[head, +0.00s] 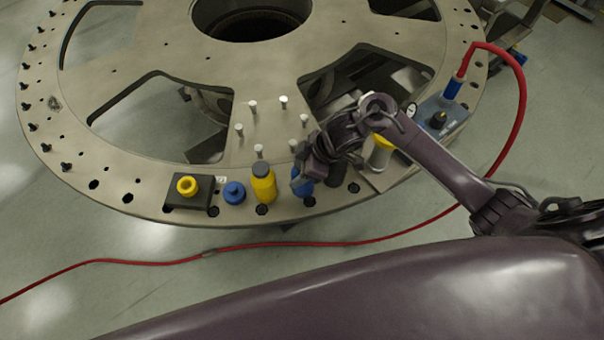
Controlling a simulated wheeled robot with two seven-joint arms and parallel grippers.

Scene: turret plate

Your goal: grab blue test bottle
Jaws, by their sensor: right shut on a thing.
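The blue test bottle (302,188) stands near the front rim of the turret plate (330,205), just right of a yellow bottle. My right gripper (301,179) is at the blue bottle and shut on it. The gripper and wrist cover the bottle's upper part, so its cap is hidden. The bottle looks upright; I cannot tell whether its base touches the plate. My left gripper is not in view.
Left of the blue bottle stand a yellow bottle (264,185) with a dark cap, a short blue piece (234,192) and a black block (190,205) with a yellow ring. Several pegs (252,106) stand behind. A gauge box (437,122) with a red hose (522,90) is right.

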